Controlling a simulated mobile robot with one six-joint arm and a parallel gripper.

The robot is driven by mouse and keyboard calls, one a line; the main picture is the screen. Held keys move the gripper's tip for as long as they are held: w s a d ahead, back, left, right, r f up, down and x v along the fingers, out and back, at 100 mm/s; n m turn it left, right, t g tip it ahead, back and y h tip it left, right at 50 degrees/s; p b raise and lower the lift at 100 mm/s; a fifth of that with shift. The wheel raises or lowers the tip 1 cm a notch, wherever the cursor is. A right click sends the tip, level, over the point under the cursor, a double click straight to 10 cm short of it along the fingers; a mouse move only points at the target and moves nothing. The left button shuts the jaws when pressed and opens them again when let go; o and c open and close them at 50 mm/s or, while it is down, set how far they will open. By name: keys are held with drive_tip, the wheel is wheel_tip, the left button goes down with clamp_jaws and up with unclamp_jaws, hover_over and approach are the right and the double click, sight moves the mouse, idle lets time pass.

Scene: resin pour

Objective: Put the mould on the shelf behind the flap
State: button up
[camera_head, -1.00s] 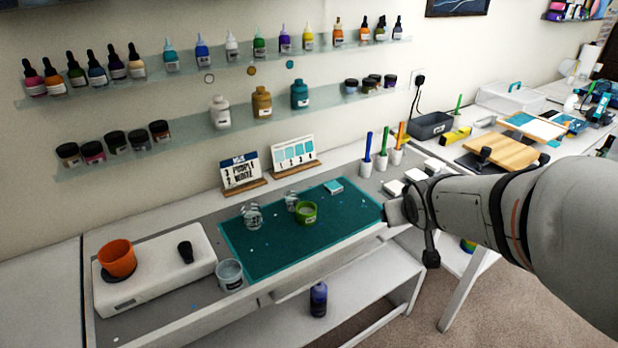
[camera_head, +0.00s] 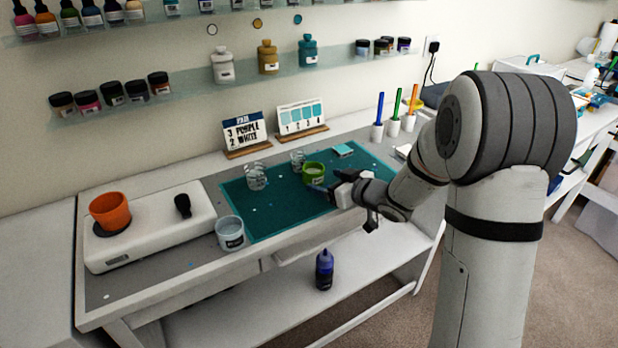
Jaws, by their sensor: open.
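A small round green mould-like cup (camera_head: 314,173) with pale contents or interior stands on the teal mat (camera_head: 275,215). I cannot tell for certain that it is the mould. My gripper (camera_head: 326,192) is open over the mat, just in front of the green cup and to its right. I cannot tell whether it touches the cup. A low white shelf (camera_head: 275,305) runs under the table. A white panel (camera_head: 318,243) sits below the table's front edge; it may be the flap, and I cannot tell how it opens.
Clear cups (camera_head: 256,177) stand on the mat, left of the green cup. A pale tub (camera_head: 230,233) stands at the mat's left corner. An orange pot (camera_head: 110,211) sits on a white scale (camera_head: 150,232). A purple bottle (camera_head: 324,270) stands on the low shelf.

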sight(321, 178)
drive_tip(key=x, duration=0.4)
drive_tip(key=shift+w+f, duration=0.1)
drive_tip(key=shift+c, duration=0.5)
drive_tip(key=c, duration=1.1)
